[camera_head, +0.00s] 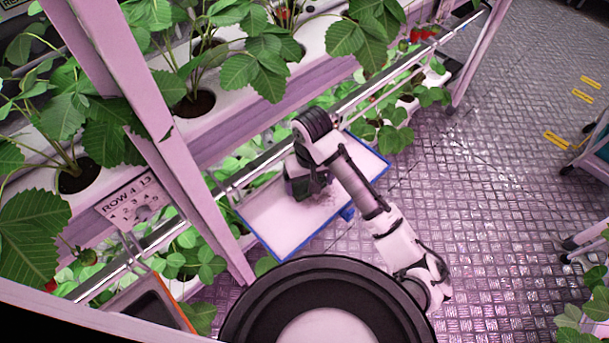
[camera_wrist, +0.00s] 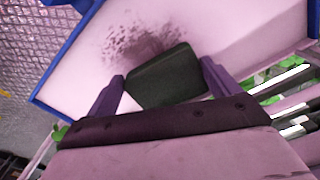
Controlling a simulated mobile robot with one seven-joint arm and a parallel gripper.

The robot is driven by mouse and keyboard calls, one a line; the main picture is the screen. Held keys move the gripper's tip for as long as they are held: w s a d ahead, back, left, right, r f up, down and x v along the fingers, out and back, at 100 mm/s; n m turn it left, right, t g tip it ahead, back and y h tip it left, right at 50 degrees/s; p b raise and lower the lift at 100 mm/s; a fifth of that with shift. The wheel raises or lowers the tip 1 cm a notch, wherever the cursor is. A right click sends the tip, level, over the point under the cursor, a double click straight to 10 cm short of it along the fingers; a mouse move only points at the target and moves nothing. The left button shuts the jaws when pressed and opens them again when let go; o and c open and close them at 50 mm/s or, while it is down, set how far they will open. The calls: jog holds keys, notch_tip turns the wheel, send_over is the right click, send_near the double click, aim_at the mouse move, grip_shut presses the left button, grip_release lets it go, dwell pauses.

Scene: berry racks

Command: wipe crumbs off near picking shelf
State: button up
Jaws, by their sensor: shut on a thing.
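The picking shelf (camera_head: 277,228) is a pale board with a blue rim beside the plant rack. It also fills the upper part of the wrist view (camera_wrist: 75,75). A patch of dark crumbs (camera_wrist: 143,40) lies on it, with a fainter trace in the head view near my gripper. My gripper (camera_head: 312,192) is over the board, and in the wrist view its two purple fingers (camera_wrist: 163,85) are shut on a dark green block-like wiper (camera_wrist: 165,75). The wiper's front edge is beside the crumbs. I cannot tell whether it touches the board.
The plant rack (camera_head: 225,137) with leafy strawberry plants runs along the shelf's far side. A rack post (camera_head: 150,145) stands to the left. A grey tray (camera_head: 150,308) is at lower left. The metal floor (camera_head: 490,150) is open on the right, with a cart at the edge.

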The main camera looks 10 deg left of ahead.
jog(key=shift+s+d, duration=0.6)
jog(key=shift+d, duration=0.25)
jog(key=shift+s+d, duration=0.55)
jog(key=shift+d, duration=0.25)
jog(key=shift+s+d+f, duration=0.1)
jog(key=shift+s+d, duration=0.45)
jog(key=shift+d, duration=0.15)
jog(key=shift+s+d+f, duration=0.1)
jog(key=shift+s+d, duration=0.4)
jog(key=shift+d, duration=0.2)
notch_tip(320, 180, up, 4)
jog(key=p, duration=0.3)
jog(key=shift+d+r, duration=0.1)
jog(key=shift+r, duration=0.95)
jog(key=shift+r, duration=1.5)
